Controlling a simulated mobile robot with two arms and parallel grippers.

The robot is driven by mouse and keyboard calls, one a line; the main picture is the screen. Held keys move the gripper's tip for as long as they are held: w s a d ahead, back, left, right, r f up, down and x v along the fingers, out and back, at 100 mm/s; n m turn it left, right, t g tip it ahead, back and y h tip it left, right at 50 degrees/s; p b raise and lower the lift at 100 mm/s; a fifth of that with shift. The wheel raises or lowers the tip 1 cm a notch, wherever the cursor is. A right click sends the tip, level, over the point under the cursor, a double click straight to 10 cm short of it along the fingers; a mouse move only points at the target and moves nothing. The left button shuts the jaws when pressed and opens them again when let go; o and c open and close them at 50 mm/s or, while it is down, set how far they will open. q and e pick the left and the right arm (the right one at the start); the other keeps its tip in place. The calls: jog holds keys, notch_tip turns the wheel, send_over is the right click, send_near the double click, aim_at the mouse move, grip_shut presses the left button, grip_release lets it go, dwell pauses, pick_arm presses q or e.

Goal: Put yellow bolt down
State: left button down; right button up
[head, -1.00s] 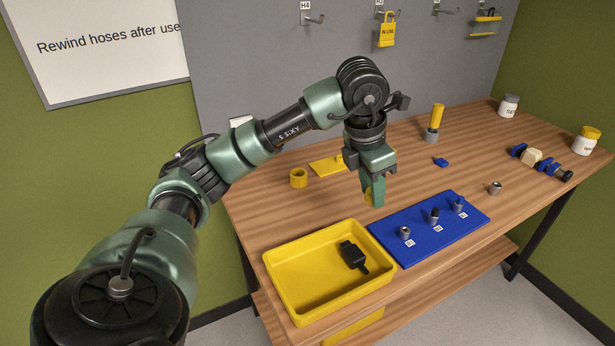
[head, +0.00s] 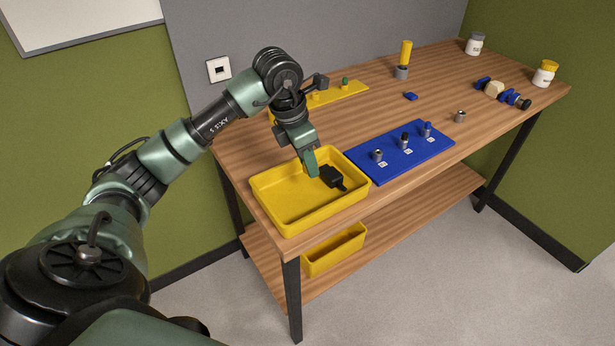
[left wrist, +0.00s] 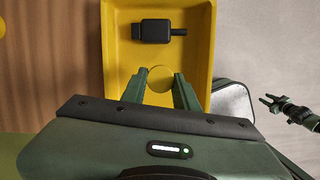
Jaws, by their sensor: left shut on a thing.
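My left gripper (head: 311,172) points down over the yellow tray (head: 262,192) on the bench. In the left wrist view, the left gripper (left wrist: 160,80) is shut on the yellow bolt (left wrist: 160,77), whose round yellow end shows between the fingers. The bolt blends with the yellow tray (left wrist: 109,60) behind it, so its height above the floor is hard to judge. In the head view the fingers hide the bolt. My right gripper (left wrist: 273,101) shows small at the right of the left wrist view, empty, its fingers apart.
A black block-shaped part (head: 332,177) lies in the tray's right side. A blue board (head: 405,165) with several pegs stands right of the tray. A yellow plate (head: 345,92) lies behind my arm. The tray's left part is clear. A yellow bin (head: 335,250) sits on the lower shelf.

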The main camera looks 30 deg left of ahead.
aim_at(305, 171)
pick_arm(q)
jog(key=x, duration=0.2)
jog(key=shift+s+f, duration=0.15)
jog(key=shift+f, duration=0.2)
jog(key=x, duration=0.1)
jog(key=p+x, duration=0.1)
jog(key=x, duration=0.1)
jog(key=shift+s+a, duration=0.25)
jog(key=shift+s, duration=0.1)
jog(key=shift+f, duration=0.3)
jog(key=c, duration=1.1)
grip_release()
pick_arm(e)
jog(key=shift+s+d+r, duration=0.3)
jog(key=shift+d+r, duration=0.05)
jog(key=shift+d, duration=0.05)
pick_arm(q)
jog(key=shift+r, duration=0.15)
jog(key=b+v, duration=0.2)
jog(key=v, duration=1)
jog(key=shift+a, duration=0.1)
pick_arm(e)
jog(key=shift+a+f, duration=0.1)
jog(key=shift+f, duration=0.65)
